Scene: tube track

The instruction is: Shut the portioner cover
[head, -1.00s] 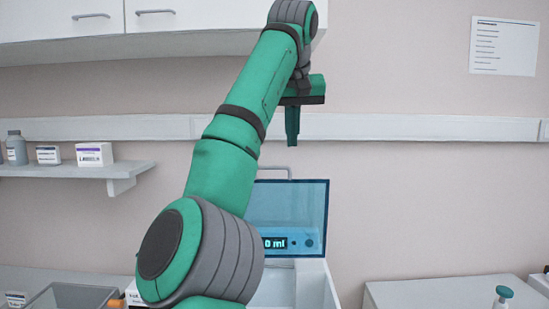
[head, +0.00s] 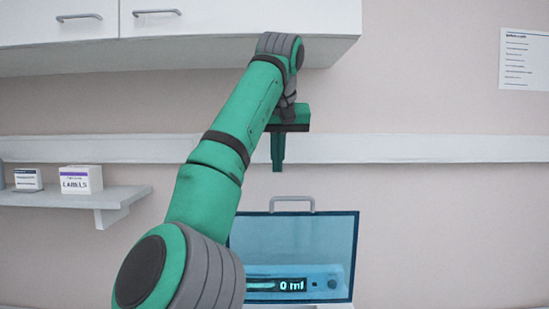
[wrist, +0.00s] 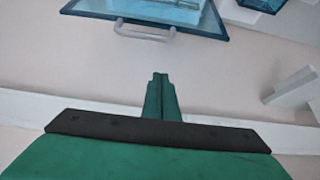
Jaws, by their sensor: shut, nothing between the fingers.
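The portioner's cover (head: 335,240) is a clear blue panel standing raised, with a grey bar handle (head: 292,199) on its top edge. The "0 ml" display (head: 290,285) shows through it. My gripper (head: 278,168) is shut and empty, pointing down above and slightly left of the handle. In the wrist view the cover (wrist: 190,14) and its handle (wrist: 144,32) lie beyond the closed fingertips (wrist: 160,78), with a gap between. The portioner's body is mostly out of view at the bottom, and my arm hides the cover's left side.
A wall rail (head: 420,149) runs behind my gripper. Overhead cabinets (head: 220,35) hang at the upper left. A shelf (head: 85,197) with boxes, one marked LABELS (head: 80,180), is at left. The wall right of the cover is clear.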

